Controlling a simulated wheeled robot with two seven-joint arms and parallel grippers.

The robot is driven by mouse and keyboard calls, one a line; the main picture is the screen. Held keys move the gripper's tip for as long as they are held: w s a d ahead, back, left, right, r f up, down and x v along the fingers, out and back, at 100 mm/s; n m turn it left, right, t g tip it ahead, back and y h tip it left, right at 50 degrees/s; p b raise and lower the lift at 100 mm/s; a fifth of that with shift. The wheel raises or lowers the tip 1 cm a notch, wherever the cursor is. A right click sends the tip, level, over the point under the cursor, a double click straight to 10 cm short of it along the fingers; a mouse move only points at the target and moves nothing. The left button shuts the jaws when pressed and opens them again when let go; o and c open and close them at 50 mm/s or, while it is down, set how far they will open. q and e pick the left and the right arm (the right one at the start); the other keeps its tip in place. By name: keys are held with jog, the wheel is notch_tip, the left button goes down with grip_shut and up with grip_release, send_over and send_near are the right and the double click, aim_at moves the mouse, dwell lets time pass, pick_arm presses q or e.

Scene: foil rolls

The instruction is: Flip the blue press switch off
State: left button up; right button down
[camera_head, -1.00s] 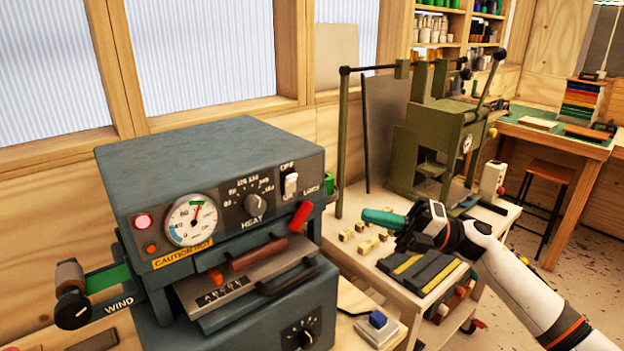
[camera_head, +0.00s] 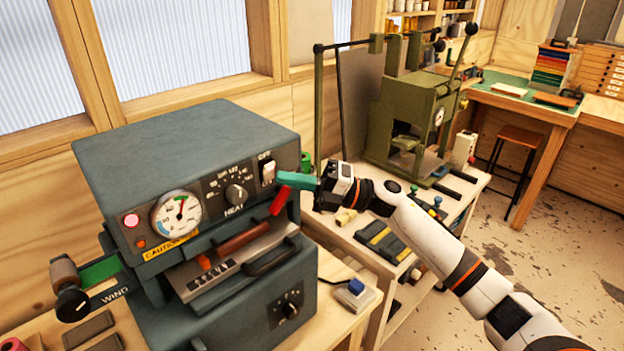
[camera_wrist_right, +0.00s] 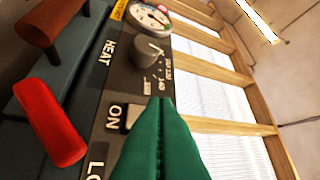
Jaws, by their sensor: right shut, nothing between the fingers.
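The blue-grey press (camera_head: 190,140) stands at the left on a wooden bench. Its white press switch (camera_head: 268,172) is at the right end of the front panel, under an OFF label. My right gripper (camera_head: 282,179) is shut and empty, its green fingertips pointing left just beside the switch. In the right wrist view the shut green fingers (camera_wrist_right: 162,105) cover much of the switch (camera_wrist_right: 132,116), with ON showing beside it. I cannot tell whether they touch it. My left gripper is not in view.
A red LOCK lever (camera_head: 280,200) sticks out just below the switch; it also shows in the wrist view (camera_wrist_right: 50,122). The heat knob (camera_head: 236,195) is left of the switch. A green lever press (camera_head: 412,115) stands on the cart behind my right arm.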

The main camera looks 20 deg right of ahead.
jog(key=shift+w+a+r, duration=0.2)
jog(key=shift+w, duration=0.4)
jog(key=shift+w+r+m+p, duration=0.15)
jog(key=shift+r+m+p, duration=0.25)
jog(key=shift+p, duration=0.55)
jog(key=shift+f+b, duration=0.2)
jog(key=shift+b, duration=0.15)
jog(key=shift+f, duration=0.1)
